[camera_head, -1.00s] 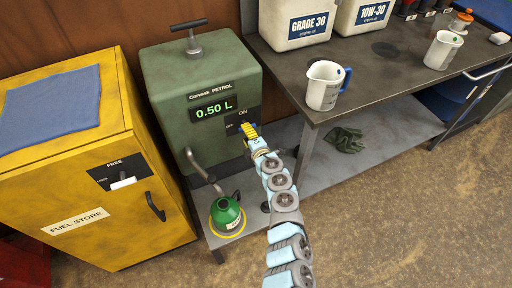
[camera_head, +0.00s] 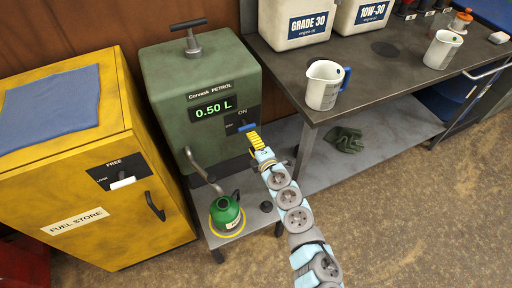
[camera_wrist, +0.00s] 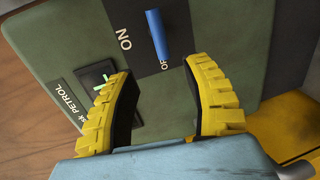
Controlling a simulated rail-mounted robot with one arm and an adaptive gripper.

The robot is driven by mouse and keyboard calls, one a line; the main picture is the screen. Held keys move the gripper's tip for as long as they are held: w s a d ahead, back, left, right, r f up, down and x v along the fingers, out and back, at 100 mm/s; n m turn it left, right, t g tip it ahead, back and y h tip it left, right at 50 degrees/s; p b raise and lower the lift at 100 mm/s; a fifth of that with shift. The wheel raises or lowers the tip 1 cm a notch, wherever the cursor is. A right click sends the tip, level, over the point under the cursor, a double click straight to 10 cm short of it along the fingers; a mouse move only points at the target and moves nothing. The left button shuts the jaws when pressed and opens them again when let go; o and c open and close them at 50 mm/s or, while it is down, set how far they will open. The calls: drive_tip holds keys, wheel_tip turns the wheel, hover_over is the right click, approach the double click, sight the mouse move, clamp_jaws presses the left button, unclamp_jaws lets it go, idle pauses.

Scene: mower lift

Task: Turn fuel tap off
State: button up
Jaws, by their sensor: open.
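The fuel tap is a blue lever (camera_head: 246,127) on a black plate (camera_wrist: 185,20) on the front of the green petrol dispenser (camera_head: 170,75). In the head view the lever lies roughly level, in line with the OFF label at its left and below the ON label. In the wrist view the lever (camera_wrist: 158,35) runs up and down, its lower end by the partly covered OFF label. My gripper (camera_wrist: 160,72) has its yellow fingers spread and empty, with the lever beyond the gap between the tips. In the head view my gripper (camera_head: 254,138) is just below and right of the lever.
The dispenser's display (camera_head: 214,110) reads 0.50 L. A green fuel can (camera_head: 226,212) stands below it on a low shelf. The yellow fuel store (camera_head: 90,180) is at left. A workbench (camera_head: 375,75) with a measuring jug (camera_head: 323,88) is at right. Open floor lies in front.

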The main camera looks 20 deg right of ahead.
drive_tip(key=shift+s+r, duration=0.2)
drive_tip(key=shift+s, duration=1.2)
